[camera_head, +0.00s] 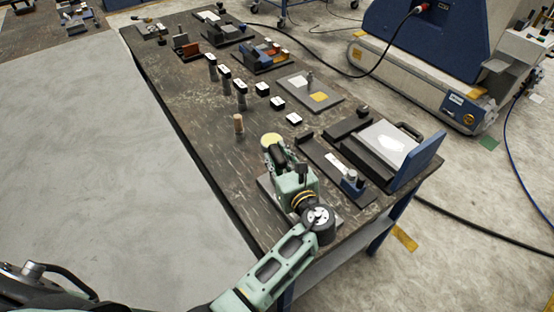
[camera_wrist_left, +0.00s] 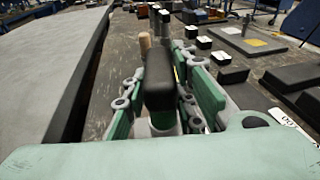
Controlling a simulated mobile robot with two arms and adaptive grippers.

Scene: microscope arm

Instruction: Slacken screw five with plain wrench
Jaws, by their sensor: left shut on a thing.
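My left gripper (camera_head: 287,170) reaches over the near end of the dark workbench (camera_head: 205,130). In the left wrist view, its green-and-grey fingers (camera_wrist_left: 165,108) are closed around an upright black block-like handle (camera_wrist_left: 158,78). I cannot make out screw five. My right gripper is not in view.
A wooden peg (camera_head: 238,124) and several dark posts with white tops (camera_head: 240,88) stand farther up the bench. A long black tray (camera_head: 335,165) and a blue-sided fixture (camera_head: 415,160) lie to the right. Bare bench is left of the gripper.

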